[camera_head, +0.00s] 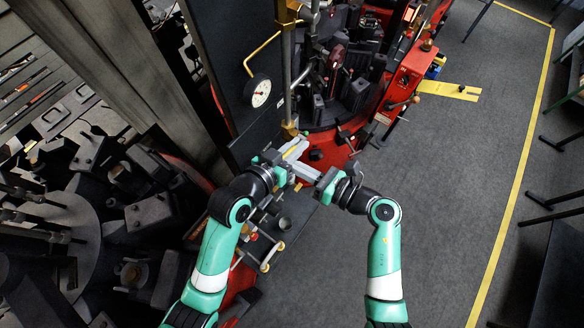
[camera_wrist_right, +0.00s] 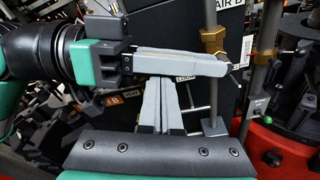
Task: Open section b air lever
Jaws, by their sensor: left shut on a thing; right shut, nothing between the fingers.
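The section b air lever (camera_wrist_right: 236,80) shows in the right wrist view as a thin metal rod. My right gripper (camera_head: 294,169) is shut and empty, just below the left one. Its fingers (camera_wrist_right: 160,105) point up the wrist view, and their tips meet the left fingers' outline; contact cannot be told.
A round pressure gauge (camera_head: 258,91) and a bent yellow pipe (camera_head: 262,50) are on the dark panel left of the lever. The red rotary machine (camera_head: 325,150) stands close behind. Dark machinery crowds the left. Grey floor (camera_head: 460,140) is open at the right.

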